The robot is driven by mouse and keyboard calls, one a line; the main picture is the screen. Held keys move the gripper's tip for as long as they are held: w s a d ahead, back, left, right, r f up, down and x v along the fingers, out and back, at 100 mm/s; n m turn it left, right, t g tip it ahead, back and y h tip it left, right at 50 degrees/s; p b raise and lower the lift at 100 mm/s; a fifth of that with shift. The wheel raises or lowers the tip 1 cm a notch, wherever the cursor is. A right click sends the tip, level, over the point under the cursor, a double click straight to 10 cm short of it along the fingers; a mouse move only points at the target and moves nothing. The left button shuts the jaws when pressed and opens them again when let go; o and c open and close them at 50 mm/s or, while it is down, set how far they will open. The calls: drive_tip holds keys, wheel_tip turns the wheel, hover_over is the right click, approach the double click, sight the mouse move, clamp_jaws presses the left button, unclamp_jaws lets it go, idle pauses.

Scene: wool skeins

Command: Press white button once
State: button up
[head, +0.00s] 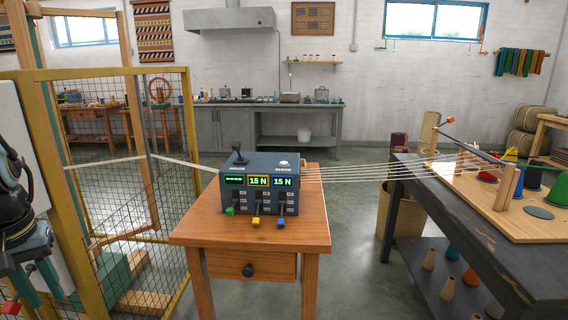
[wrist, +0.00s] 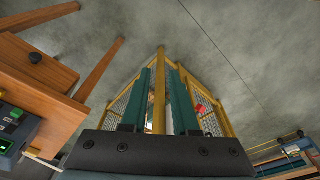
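A dark blue control box (head: 262,200) stands on a small wooden table in the middle of the head view. The white button (head: 284,163) is on its top, right of a black joystick (head: 238,156). Its front has three lit displays, two reading 15 N, and levers with green, yellow and blue ends. Part of the box (wrist: 12,128) shows at the lower left of the wrist view; the white button is not visible there. My gripper (head: 42,292) is at the far left of the head view, well away from the box. In the wrist view its teal fingers (wrist: 160,70) are apart with nothing between them.
The wooden table (head: 249,242) has free space around the box. A yellow-framed mesh cage (head: 186,130) stands between my gripper and the table. Pale strands run from the box to a dark bench (head: 440,225) on the right with a wooden board and coloured cones.

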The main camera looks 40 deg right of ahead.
clamp_jaws()
idle(1.3)
